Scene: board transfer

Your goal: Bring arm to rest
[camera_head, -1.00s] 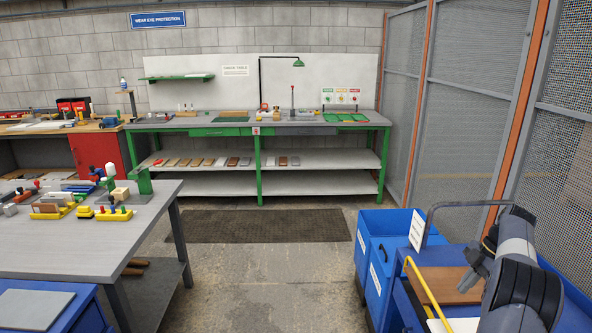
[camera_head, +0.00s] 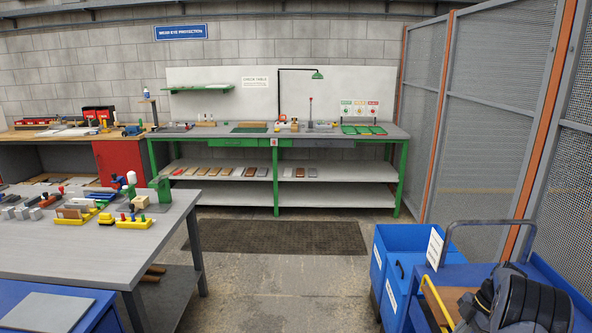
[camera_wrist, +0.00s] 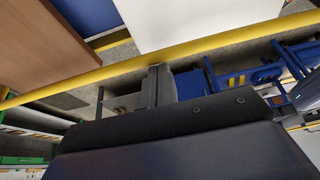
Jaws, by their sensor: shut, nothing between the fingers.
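My arm (camera_head: 520,305) is folded low at the bottom right of the head view, over the blue trolley (camera_head: 465,275). My gripper (camera_wrist: 158,86) shows in the wrist view as two grey fingers close together beyond its dark body, shut and empty. In the head view I cannot make out its fingertips. A yellow rail (camera_wrist: 215,46) crosses the wrist view just past the fingers; whether they touch it I cannot tell. A brown board (camera_wrist: 45,45) and a white panel (camera_wrist: 190,18) lie beyond the rail.
Blue bins (camera_head: 395,262) stand left of the trolley, and a mesh fence (camera_head: 490,110) runs along the right. A grey table (camera_head: 80,245) with parts is at left. A green-framed bench (camera_head: 275,195) stands behind a dark mat (camera_head: 275,237). The middle floor is clear.

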